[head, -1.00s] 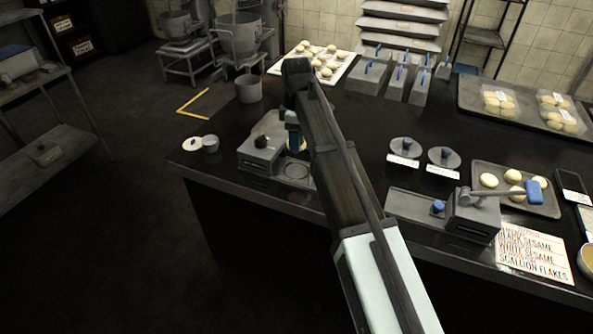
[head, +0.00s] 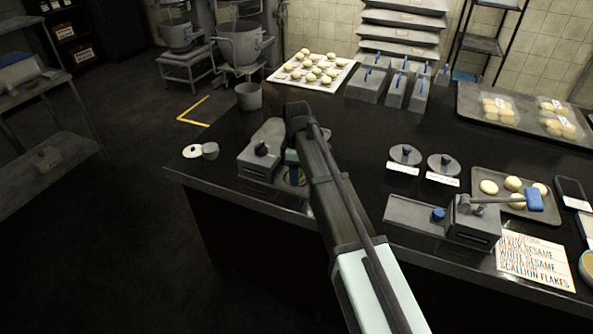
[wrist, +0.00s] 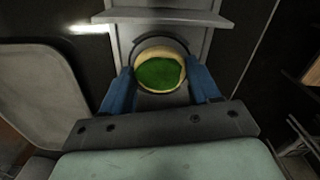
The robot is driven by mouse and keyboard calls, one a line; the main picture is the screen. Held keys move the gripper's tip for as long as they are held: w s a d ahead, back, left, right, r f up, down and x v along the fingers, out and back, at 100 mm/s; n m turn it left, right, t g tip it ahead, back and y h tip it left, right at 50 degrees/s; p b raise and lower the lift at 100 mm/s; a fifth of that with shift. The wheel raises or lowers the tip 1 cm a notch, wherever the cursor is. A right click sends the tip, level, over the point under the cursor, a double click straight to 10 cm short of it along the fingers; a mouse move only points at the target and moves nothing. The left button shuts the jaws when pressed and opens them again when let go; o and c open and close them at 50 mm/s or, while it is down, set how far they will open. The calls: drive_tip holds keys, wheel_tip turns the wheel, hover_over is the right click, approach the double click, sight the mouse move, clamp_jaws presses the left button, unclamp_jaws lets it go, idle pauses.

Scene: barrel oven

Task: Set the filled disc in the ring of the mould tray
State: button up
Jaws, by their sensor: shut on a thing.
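The filled disc (wrist: 160,73), a pale dough rim around a green centre, is between the two blue fingers of my gripper (wrist: 161,86) in the wrist view. My gripper is shut on it. The mould tray (wrist: 190,40) is the grey plate below, and the dark edge of its ring (wrist: 158,39) curves around the disc's far side. The disc looks nearly lined up with the ring; I cannot tell whether it is seated or held just above. In the head view my gripper (head: 295,174) is over the tray's right end, and my arm hides part of the tray.
A small cup (head: 210,151) and a white round (head: 192,152) are farther left. A second press (head: 470,222) with a blue-ended lever is at right. The counter's front edge is close.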

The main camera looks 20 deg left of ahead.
drive_tip(key=shift+f, duration=0.1)
drive_tip(key=o, duration=1.1)
drive_tip(key=shift+c, duration=0.2)
wheel_tip(320, 180, up, 12)
idle(0.3)
